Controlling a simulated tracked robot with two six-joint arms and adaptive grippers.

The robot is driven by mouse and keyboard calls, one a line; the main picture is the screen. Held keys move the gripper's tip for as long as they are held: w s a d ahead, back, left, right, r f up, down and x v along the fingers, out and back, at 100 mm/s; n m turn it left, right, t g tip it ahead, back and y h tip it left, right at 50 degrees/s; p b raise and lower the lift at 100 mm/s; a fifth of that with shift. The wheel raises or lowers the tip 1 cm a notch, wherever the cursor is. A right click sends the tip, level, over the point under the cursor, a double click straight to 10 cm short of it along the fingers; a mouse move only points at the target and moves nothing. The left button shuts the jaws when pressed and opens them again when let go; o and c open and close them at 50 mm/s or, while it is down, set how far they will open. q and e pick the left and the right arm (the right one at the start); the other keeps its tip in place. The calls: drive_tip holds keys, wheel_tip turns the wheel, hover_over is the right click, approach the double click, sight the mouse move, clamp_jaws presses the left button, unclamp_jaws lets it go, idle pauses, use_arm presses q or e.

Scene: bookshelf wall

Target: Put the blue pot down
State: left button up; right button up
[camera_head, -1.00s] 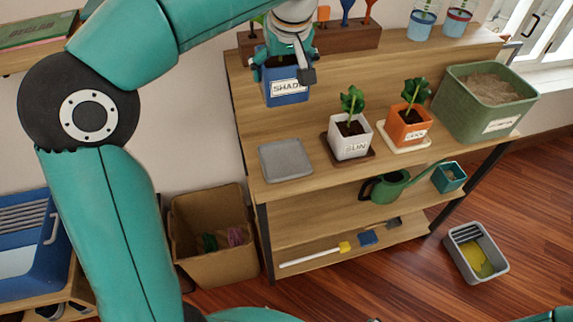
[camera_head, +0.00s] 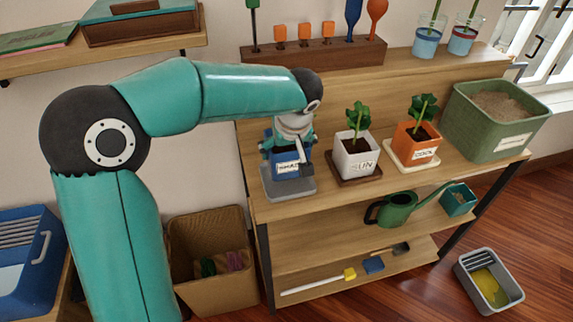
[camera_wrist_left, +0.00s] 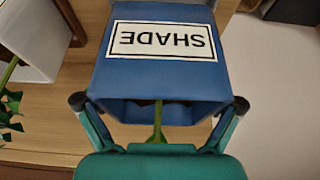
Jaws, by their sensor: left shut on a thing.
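The blue pot (camera_head: 289,164) with a white SHADE label is at the grey square tray (camera_head: 290,190) on the left of the wooden bench top. The pot looks upright over the tray; I cannot tell whether its base touches it. My left gripper (camera_head: 290,148) is shut on the pot near its rim and hides most of the plant. In the left wrist view the blue pot (camera_wrist_left: 160,70) fills the middle, its label upside down, with the fingers of my left gripper (camera_wrist_left: 160,104) on both sides. A green stem shows below the rim. My right gripper is not in view.
A white SUN pot (camera_head: 355,158) on a brown tray stands just right of the blue pot. An orange pot (camera_head: 416,143) and a green soil bin (camera_head: 495,122) stand further right. A tool rack (camera_head: 312,54) is behind. A watering can (camera_head: 395,209) is below.

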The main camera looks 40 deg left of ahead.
use_arm(q)
drive_tip(key=shift+f, duration=2.35)
drive_tip(key=shift+f+b, duration=0.15)
drive_tip(key=shift+b, duration=0.25)
drive_tip(key=o, duration=1.3)
drive_tip(key=shift+r, duration=0.25)
drive_tip(key=p+v, duration=0.1)
drive_tip(key=v, duration=1.1)
drive_tip(key=shift+f, duration=0.1)
